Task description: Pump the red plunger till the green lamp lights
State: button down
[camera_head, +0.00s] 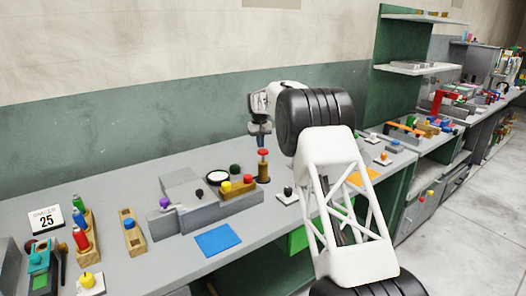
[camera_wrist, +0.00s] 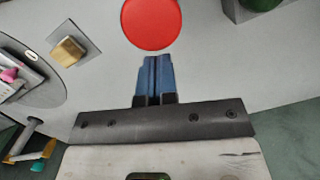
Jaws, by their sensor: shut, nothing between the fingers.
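The red plunger (camera_head: 263,153) has a round red cap on an upright brown body behind the grey press block. Its cap shows as a red disc in the wrist view (camera_wrist: 151,23), just beyond my fingertips. My gripper (camera_head: 262,141) points down above the cap, with its blue fingers together and empty; they also show in the wrist view (camera_wrist: 155,65). I cannot tell whether the fingertips touch the cap. A dark green dome (camera_head: 235,169), possibly the lamp, stands left of the plunger and looks unlit. A dark green round thing shows at the wrist view's top edge (camera_wrist: 261,4).
A round white dial (camera_head: 217,178), a yellow knob (camera_head: 225,187) and a red knob (camera_head: 249,179) are close left of the plunger. A black knob (camera_head: 287,191) stands in front. A blue mat (camera_head: 217,239) lies on clear bench.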

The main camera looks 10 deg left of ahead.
aim_at(263, 150)
jog(key=shift+w+a+r, duration=0.1)
jog(key=shift+w+r, duration=0.05)
jog(key=shift+r, duration=1.3)
jog(key=shift+w+r, duration=0.1)
jog(key=shift+r, duration=1.35)
jog(key=shift+r, duration=0.1)
jog(key=shift+s+d+r, duration=0.35)
jog(key=shift+s+r, duration=0.15)
jog(key=shift+s, duration=0.2)
jog(key=shift+s+d+r, duration=0.35)
jog(key=shift+s+r, duration=0.15)
jog(key=shift+s, duration=0.15)
jog(key=shift+f, duration=0.1)
jog(key=shift+s+d+f, duration=0.1)
jog(key=shift+s+f, duration=0.05)
jog(key=shift+f, duration=1.55)
jog(key=shift+s+d+f, duration=0.1)
jog(key=shift+s+f, duration=0.05)
jog(key=shift+f, duration=1.5)
jog(key=shift+f, duration=0.1)
